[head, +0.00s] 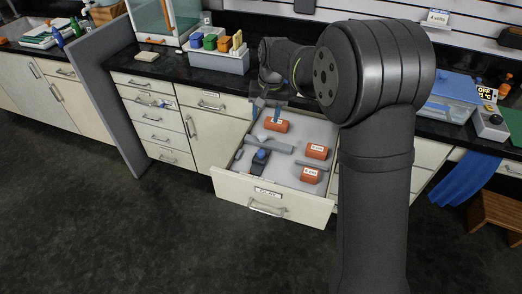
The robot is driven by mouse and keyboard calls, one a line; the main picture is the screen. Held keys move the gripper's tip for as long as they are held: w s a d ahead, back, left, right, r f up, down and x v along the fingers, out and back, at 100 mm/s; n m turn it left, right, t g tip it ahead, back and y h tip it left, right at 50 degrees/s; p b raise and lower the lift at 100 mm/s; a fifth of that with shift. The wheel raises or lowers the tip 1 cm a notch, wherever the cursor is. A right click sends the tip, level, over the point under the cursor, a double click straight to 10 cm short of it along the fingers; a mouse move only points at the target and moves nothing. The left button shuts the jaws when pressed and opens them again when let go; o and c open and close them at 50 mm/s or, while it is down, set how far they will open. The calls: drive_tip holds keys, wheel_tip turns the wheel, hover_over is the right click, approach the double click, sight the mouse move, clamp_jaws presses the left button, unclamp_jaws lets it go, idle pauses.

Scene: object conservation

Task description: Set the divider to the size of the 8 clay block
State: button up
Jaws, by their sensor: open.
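A drawer (232,188) stands pulled out, with three orange-brown clay blocks in it. The longest block (268,126) lies at the back, a second block (310,152) at the right, and a third block (305,177) in front of that one. Each bears a white label too small to read surely, so I cannot tell which is the 8. A grey bar (283,149), apparently the divider, lies across the middle. A dark piece with a blue top (261,155) sits at its left end. My gripper (266,112) is open above the drawer's back, close to the longest block; contact is unclear.
On the counter, a grey bin (225,63) holds coloured blocks, and a blue container (450,94) stands at the right. A grey panel (104,100) rises left of the drawers. The floor in front is clear.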

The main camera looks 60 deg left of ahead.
sight(261, 152)
drive_tip(key=shift+n+t+h, duration=0.3)
drive_tip(key=shift+n+h, duration=0.3)
drive_tip(key=f, duration=0.6)
drive_tip(key=a+f, duration=0.1)
drive_tip(key=f, duration=0.5)
drive_tip(key=a+f, duration=0.1)
drive_tip(key=f, duration=0.4)
drive_tip(key=shift+s+f, duration=0.35)
drive_tip(key=shift+f, duration=0.05)
clamp_jaws()
